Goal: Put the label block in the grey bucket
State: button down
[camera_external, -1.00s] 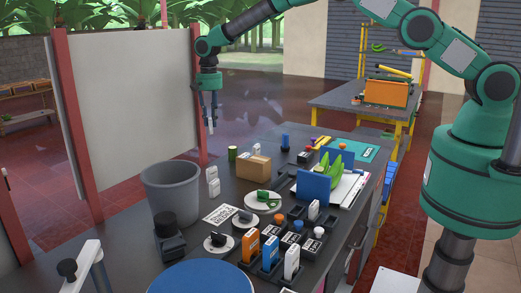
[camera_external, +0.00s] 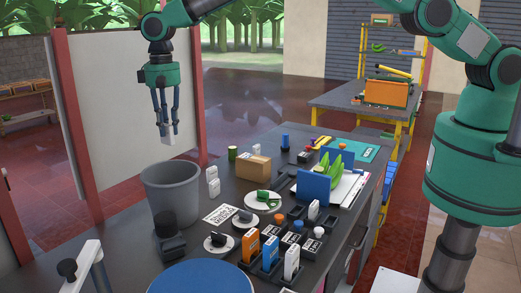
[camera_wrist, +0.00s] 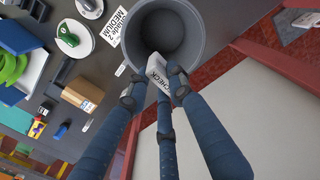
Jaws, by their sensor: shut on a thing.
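My gripper (camera_external: 166,125) is shut on a small white label block (camera_external: 168,138) and holds it in the air above the far rim of the grey bucket. The block also shows between the fingertips in the wrist view (camera_wrist: 157,68), at the bucket's rim in that picture. The grey bucket (camera_external: 170,190) stands upright on the dark bench, at the left of the external view. The wrist view looks into the bucket (camera_wrist: 203,30), and the part of its inside that shows looks empty.
A cardboard box (camera_external: 254,168) and two white blocks (camera_external: 213,182) stand right of the bucket. A black device (camera_external: 168,235) stands in front of it. White plates (camera_external: 262,201), blue panels (camera_external: 313,187) and several upright blocks crowd the bench's right part. A white partition (camera_external: 130,110) stands behind.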

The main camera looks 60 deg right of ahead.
jog(key=shift+s+a+r, duration=0.15)
jog(key=shift+s+a, duration=0.15)
jog(key=shift+a, duration=0.3)
notch_tip(320, 180, down, 11)
jog(key=b, duration=0.2)
jog(key=shift+b, duration=0.4)
dwell(0.6)
jog(key=c, duration=1.5)
grip_release()
jog(key=shift+o, duration=0.2)
